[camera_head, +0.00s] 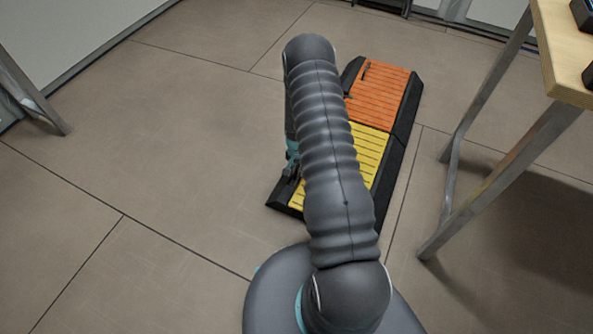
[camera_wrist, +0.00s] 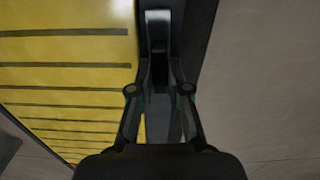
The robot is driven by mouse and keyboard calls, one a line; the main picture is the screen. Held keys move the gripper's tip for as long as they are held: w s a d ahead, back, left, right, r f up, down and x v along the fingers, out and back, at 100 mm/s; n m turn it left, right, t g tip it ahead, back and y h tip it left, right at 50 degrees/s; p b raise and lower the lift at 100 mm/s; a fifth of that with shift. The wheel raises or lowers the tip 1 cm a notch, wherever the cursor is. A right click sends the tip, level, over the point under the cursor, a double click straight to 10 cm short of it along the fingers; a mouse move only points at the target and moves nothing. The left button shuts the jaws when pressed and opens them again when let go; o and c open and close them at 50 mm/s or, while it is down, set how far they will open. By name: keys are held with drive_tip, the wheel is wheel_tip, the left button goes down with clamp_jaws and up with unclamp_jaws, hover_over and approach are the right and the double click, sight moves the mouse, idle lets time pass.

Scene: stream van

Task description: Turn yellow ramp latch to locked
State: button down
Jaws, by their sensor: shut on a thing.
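The yellow ramp (camera_head: 369,152) lies on the floor, with dark edging and slotted treads. My arm hides part of it in the head view. In the wrist view its yellow surface (camera_wrist: 65,75) fills the left side. A dark latch with a pale grey end (camera_wrist: 158,17) stands at the ramp's dark edge. My gripper (camera_wrist: 160,75) is shut on this latch, one finger on each side. In the head view my gripper (camera_head: 291,170) is low at the yellow ramp's left edge, partly hidden by my arm. I cannot read the latch's lock position.
An orange ramp (camera_head: 382,92) adjoins the yellow one at its far end. A table with a wooden top (camera_head: 565,50) and metal legs (camera_head: 449,190) stands at the right. Another metal leg (camera_head: 38,106) is at the far left. The tiled floor (camera_head: 170,145) left of the ramps is clear.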

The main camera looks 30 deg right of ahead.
drive_tip(key=n+b, duration=0.2)
drive_tip(key=n, duration=0.2)
drive_tip(key=shift+f+b, duration=0.15)
drive_tip(key=shift+b, duration=0.15)
drive_tip(key=n+b, duration=0.1)
drive_tip(key=n, duration=0.1)
drive_tip(key=n+b, duration=0.1)
drive_tip(key=n, duration=0.1)
drive_tip(key=shift+s+d+n, duration=0.1)
drive_tip(key=shift+d+n, duration=0.1)
drive_tip(key=shift+n, duration=0.1)
drive_tip(key=n+b, duration=0.2)
drive_tip(key=n, duration=0.2)
drive_tip(key=shift+d+n, duration=0.1)
drive_tip(key=shift+n, duration=0.2)
drive_tip(key=shift+d+n+b, duration=0.1)
drive_tip(key=shift+n+b, duration=0.4)
drive_tip(key=shift+n, duration=1.5)
drive_tip(key=c, duration=1.1)
unclamp_jaws()
drive_tip(key=shift+r, duration=0.2)
